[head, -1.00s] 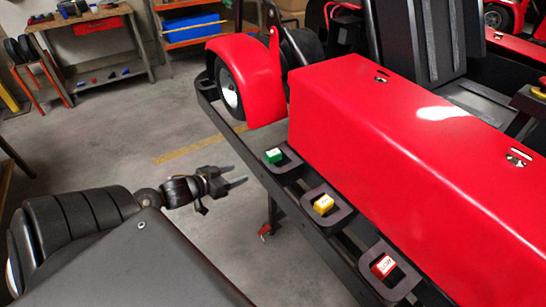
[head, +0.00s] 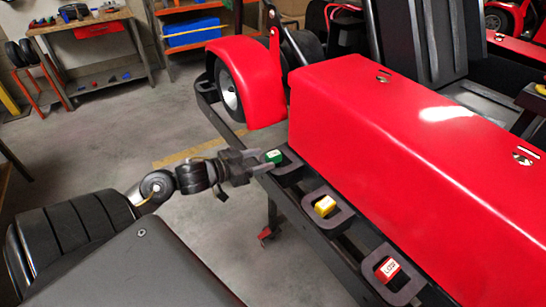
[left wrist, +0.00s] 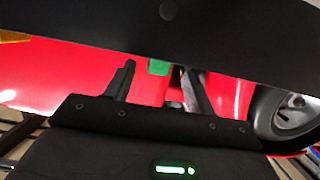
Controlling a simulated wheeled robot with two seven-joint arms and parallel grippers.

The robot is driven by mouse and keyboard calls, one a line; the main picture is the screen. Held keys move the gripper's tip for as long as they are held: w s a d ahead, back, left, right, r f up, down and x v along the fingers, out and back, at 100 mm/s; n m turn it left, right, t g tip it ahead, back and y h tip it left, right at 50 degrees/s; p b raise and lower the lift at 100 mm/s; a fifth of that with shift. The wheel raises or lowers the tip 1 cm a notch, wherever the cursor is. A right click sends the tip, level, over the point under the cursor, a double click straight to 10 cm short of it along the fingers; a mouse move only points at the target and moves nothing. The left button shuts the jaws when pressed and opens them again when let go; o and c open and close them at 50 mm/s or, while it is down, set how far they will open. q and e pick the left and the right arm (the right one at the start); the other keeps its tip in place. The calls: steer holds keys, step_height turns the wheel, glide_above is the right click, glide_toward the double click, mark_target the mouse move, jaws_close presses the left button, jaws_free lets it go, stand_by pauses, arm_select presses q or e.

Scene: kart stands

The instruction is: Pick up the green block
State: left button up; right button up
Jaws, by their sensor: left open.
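The green block (head: 273,156) sits in the farthest of three dark holders on the kart's side rail. My left gripper (head: 258,162) is open, its fingertips close beside the block from the left. In the left wrist view the green block (left wrist: 159,67) shows between the two fingers (left wrist: 158,82), partly hidden by a dark bar above. I cannot tell whether a finger touches it. My right gripper is not in view.
A yellow block (head: 324,206) and a red block (head: 386,268) sit in the nearer holders. The red kart body (head: 400,160) rises just right of them. A red fender with wheel (head: 245,80) stands behind.

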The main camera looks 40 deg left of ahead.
mark_target(267, 158)
arm_select(q)
steer(key=shift+x, duration=2.65)
steer(key=shift+s+d, duration=0.1)
steer(key=shift+c, duration=0.4)
steer(key=c, duration=1)
